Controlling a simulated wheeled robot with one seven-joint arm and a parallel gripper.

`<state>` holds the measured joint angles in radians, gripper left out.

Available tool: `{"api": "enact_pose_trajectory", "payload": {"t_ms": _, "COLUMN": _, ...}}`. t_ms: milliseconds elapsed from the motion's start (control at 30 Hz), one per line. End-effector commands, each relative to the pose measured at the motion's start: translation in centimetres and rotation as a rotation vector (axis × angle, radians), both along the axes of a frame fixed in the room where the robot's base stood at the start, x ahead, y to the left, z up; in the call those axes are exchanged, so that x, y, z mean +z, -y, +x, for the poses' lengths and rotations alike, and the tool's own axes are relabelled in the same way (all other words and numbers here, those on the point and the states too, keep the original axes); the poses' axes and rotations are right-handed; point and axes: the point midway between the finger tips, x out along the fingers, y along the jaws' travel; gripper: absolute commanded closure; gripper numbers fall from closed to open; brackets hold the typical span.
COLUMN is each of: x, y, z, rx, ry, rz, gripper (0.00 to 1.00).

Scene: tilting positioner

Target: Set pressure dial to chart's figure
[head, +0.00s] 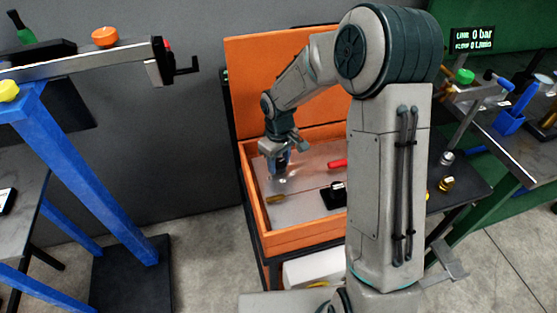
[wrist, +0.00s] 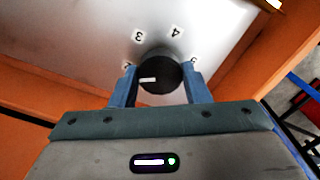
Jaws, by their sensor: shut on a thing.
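The pressure dial is a round black knob (wrist: 160,75) with a white pointer mark, on a grey metal plate (wrist: 80,30). In the wrist view the mark points to the left. In the head view my gripper (head: 278,165) reaches down into the orange box (head: 262,215), hiding the knob. I cannot make out a chart.
A red-handled item (head: 337,164) and a black block (head: 334,195) lie in the orange box, whose raised lid (head: 265,75) stands behind. A blue stand (head: 80,170) is at left.

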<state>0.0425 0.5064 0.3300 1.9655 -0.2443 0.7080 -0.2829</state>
Motion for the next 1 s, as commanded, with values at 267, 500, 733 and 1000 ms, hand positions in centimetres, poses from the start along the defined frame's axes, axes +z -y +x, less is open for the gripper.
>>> {"api": "enact_pose_trajectory", "payload": {"t_ms": 267, "x": -0.10, "y": -0.08, "z": 0.06, "rx": -0.088, "ry": 0.003, "rz": 0.000, "gripper": 0.80}}
{"api": "enact_pose_trajectory", "payload": {"t_ms": 500, "x": -0.18, "y": -0.10, "z": 0.08, "rx": -0.274, "ry": 0.004, "rz": 0.001, "gripper": 0.80}}
{"api": "enact_pose_trajectory", "payload": {"t_ms": 733, "x": -0.15, "y": -0.13, "z": 0.06, "rx": -0.492, "ry": 0.004, "rz": 0.002, "gripper": 0.80}}
{"api": "enact_pose_trajectory", "payload": {"t_ms": 1000, "x": -0.06, "y": -0.11, "z": 0.05, "rx": -0.736, "ry": 0.003, "rz": 0.001, "gripper": 0.80}}
